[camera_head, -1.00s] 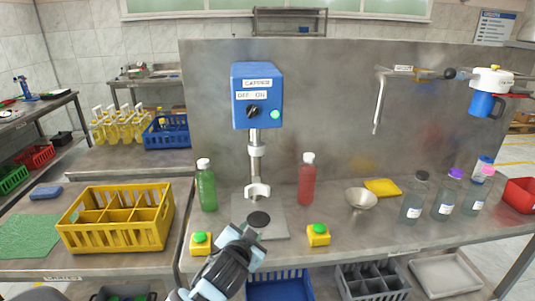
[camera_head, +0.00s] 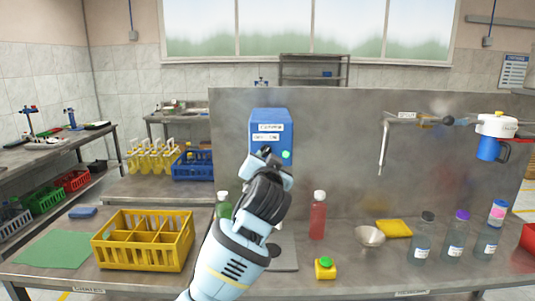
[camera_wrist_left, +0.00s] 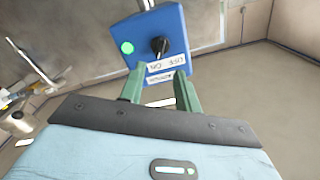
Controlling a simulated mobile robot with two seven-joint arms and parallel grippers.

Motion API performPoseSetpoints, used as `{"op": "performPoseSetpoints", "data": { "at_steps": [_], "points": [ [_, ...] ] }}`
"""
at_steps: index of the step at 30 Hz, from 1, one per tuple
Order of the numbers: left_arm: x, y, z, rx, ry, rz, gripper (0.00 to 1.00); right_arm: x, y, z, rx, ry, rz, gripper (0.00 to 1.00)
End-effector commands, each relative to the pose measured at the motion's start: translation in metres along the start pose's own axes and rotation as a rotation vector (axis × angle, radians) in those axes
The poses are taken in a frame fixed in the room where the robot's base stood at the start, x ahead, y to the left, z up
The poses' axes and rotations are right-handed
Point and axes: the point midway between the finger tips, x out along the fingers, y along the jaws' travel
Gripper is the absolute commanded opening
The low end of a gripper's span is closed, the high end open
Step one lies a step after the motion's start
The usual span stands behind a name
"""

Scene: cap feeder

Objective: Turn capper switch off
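The blue capper box (camera_head: 271,118) stands at the back of the bench with a lit green lamp (camera_head: 286,155). My left gripper (camera_head: 270,158) is raised in front of it and hides the switch in the head view. In the left wrist view the capper box (camera_wrist_left: 174,24) appears upside down, with the black switch knob (camera_wrist_left: 158,45) beside the OFF/On label (camera_wrist_left: 165,64). The left gripper's two green fingers (camera_wrist_left: 160,84) are apart and empty, pointing at the box and short of the knob. My right gripper is in neither view.
A green bottle (camera_head: 224,208) stands beside my left arm, and a red bottle (camera_head: 318,216) stands right of the capper. A yellow crate (camera_head: 143,242) is at the left. A metal bowl (camera_head: 370,236) and several clear bottles stand to the right.

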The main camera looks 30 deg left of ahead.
Motion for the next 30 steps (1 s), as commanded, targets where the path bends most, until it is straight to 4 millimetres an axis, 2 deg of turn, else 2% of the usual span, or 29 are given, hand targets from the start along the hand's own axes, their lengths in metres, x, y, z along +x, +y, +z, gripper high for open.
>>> {"op": "performPoseSetpoints", "data": {
  "at_steps": [9,15,21,30],
  "points": [
    [0.043,-0.001,0.000,0.001,-0.001,-0.001,0.33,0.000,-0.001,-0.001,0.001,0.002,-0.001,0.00],
    [0.063,-0.001,-0.001,0.000,0.001,-0.001,0.33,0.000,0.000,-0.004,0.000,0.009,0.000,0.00],
    [0.072,0.000,0.000,-0.001,0.001,0.001,0.33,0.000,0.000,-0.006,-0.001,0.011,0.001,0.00],
    [0.073,0.000,0.000,-0.001,0.000,0.001,0.31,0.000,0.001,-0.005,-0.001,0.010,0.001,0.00]
  ]
}}
